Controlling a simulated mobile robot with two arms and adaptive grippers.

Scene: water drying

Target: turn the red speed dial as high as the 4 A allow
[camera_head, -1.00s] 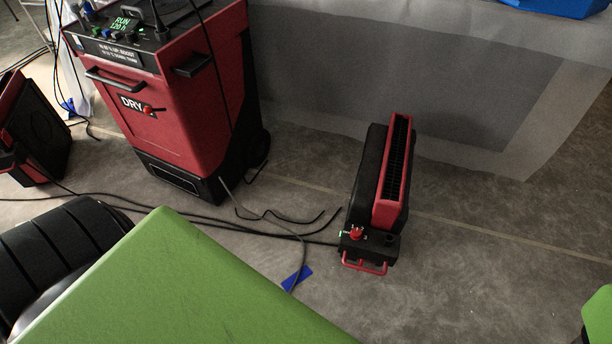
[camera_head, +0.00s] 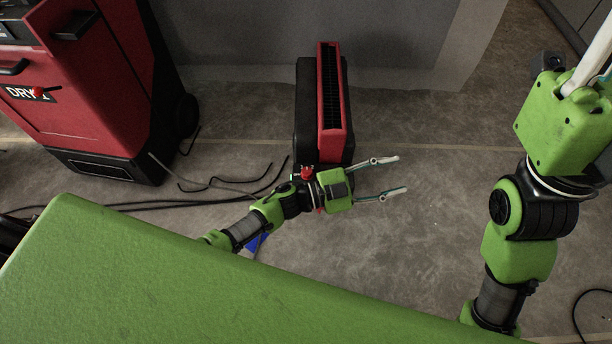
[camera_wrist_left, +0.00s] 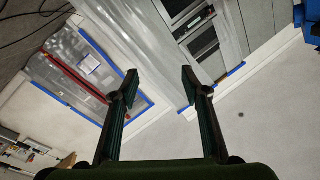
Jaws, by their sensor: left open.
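The red speed dial (camera_head: 307,172) shows in the head view at the near end of the red and black floor fan (camera_head: 331,100). My left forearm and wrist cover most of the fan's control box, so the dial's setting is hidden. My left gripper (camera_head: 399,174) is open and empty, its fingers pointing right, past the dial and right of the fan. In the left wrist view its two fingers (camera_wrist_left: 160,84) are apart with nothing between them. My right gripper (camera_head: 597,60) is at the upper right, partly cut off by the frame edge. No current reading is visible.
The red dryer (camera_head: 95,100) marked DRY stands at the left. Black cables (camera_head: 130,206) run along the floor towards the fan. A grey plastic sheet (camera_head: 410,45) hangs behind the fan. The floor right of the fan is clear.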

